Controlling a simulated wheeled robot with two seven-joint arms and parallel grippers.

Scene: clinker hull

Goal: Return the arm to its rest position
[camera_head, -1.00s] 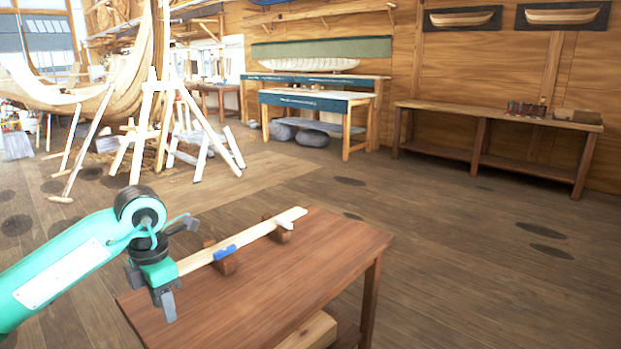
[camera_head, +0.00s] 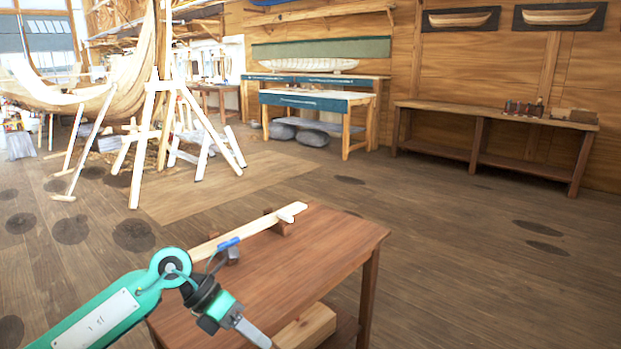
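My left arm comes in from the lower left, teal with a white label panel. Its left gripper (camera_head: 250,332) points down and right over the near left part of the brown table (camera_head: 340,238). One grey finger shows clearly; how far apart the fingers are is not clear. A pale wooden plank (camera_head: 258,226) lies across the table's far left side, with a blue piece (camera_head: 229,243) on it. The gripper is nearer to me than the plank and appears apart from it. My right gripper is out of view.
A wooden block (camera_head: 308,328) sits on the table's lower shelf. The plank rests on a small brown block (camera_head: 284,228). A boat hull (camera_head: 125,95) on trestles stands back left. The floor at right is clear.

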